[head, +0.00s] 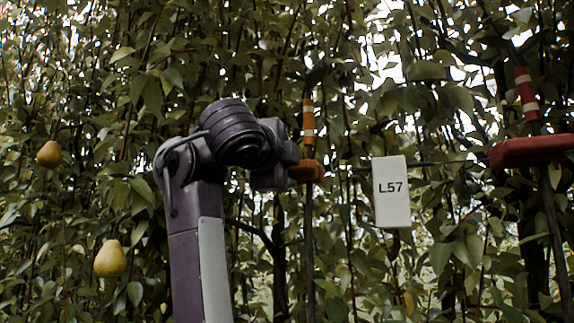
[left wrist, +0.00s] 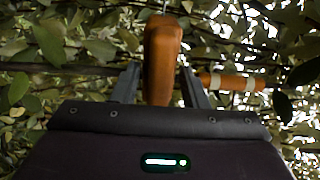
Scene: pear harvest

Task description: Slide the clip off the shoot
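An orange clip (head: 307,171) sits around a thin upright shoot (head: 309,235), just below an orange-and-white banded marker (head: 308,122). My left gripper (head: 288,168) reaches the clip from the left in the head view, and its fingers are mostly hidden there. In the left wrist view the clip (left wrist: 161,62) stands between the two fingers of my left gripper (left wrist: 161,78). The fingertips lie close on both sides of the clip; contact is not clear. The banded marker (left wrist: 232,82) also shows to the right of the clip. My right gripper is not in view.
A white tag reading L57 (head: 391,191) hangs right of the clip. A red clip (head: 531,151) sits on another shoot at the far right, under a red-and-white marker (head: 527,95). Pears hang at left (head: 49,154), (head: 110,259). Dense leaves fill the background.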

